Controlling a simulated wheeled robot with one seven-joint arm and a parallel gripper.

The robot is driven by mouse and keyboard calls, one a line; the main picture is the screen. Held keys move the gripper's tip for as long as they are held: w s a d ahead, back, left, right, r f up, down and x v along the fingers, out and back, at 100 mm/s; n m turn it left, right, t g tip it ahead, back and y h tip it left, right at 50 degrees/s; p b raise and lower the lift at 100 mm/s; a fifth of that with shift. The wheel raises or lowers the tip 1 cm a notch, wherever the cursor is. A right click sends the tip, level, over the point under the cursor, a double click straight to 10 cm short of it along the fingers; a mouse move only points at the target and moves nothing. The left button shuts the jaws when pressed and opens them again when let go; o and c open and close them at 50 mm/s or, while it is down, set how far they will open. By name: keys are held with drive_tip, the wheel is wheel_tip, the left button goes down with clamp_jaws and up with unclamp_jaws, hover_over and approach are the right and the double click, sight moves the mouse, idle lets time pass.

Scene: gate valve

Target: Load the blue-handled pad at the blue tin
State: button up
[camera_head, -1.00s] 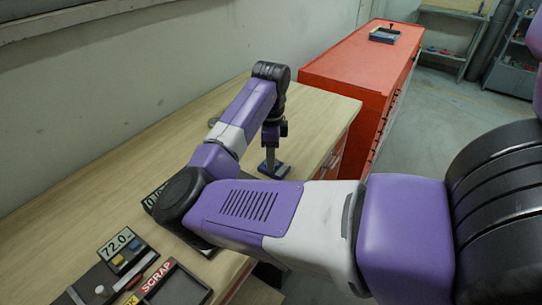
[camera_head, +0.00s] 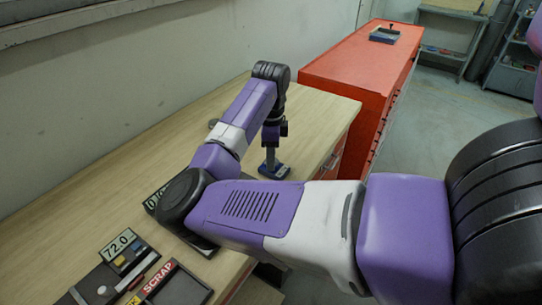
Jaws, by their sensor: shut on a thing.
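My gripper (camera_head: 271,156) points straight down near the bench's far right corner. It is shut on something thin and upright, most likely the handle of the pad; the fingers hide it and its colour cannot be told. Right below the fingers is a small, flat, dark blue square thing (camera_head: 281,171), which looks like the blue tin. I cannot tell whether the pad touches the inside of the tin or hangs just above it.
A red cabinet (camera_head: 350,65) stands beyond the bench (camera_head: 205,95), with a dark blue tray (camera_head: 384,36) on top holding an upright dark handle. A 72.0 display (camera_head: 118,245) and a SCRAP tray (camera_head: 180,290) lie at lower left. My arm covers the bench's middle.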

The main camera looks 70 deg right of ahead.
drive_tip(key=shift+r+p, duration=2.4)
drive_tip(key=shift+r, duration=0.75)
